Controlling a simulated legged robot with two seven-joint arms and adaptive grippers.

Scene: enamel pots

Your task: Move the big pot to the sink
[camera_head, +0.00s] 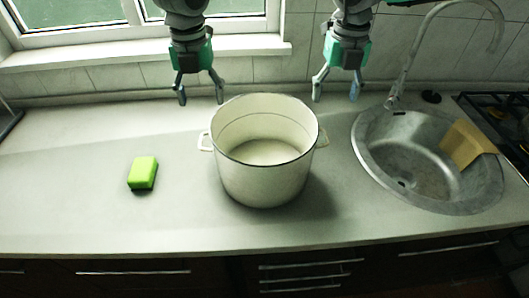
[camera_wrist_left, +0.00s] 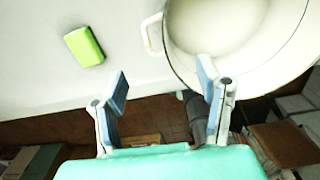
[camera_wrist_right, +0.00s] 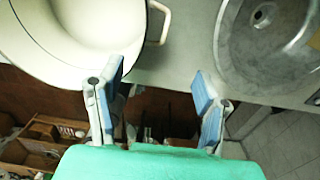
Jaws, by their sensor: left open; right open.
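The big pot (camera_head: 262,178) is cream enamel with a dark rim and a handle on each side. It stands upright and looks empty on the counter, left of the sink. It also shows in the left wrist view (camera_wrist_left: 232,75) and the right wrist view (camera_wrist_right: 85,62). The round metal sink (camera_head: 385,160) is set into the counter at the right and shows in the right wrist view (camera_wrist_right: 240,75). My left gripper (camera_head: 201,98) is open and empty, above and behind the pot's left side. My right gripper (camera_head: 335,96) is open and empty, above and behind its right side.
A green sponge (camera_head: 143,172) lies on the counter (camera_head: 70,200) left of the pot. A brown board or cloth (camera_head: 464,144) lies at the sink's right side. A curved faucet (camera_head: 408,65) rises behind the sink. A stove (camera_head: 510,115) is at the far right.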

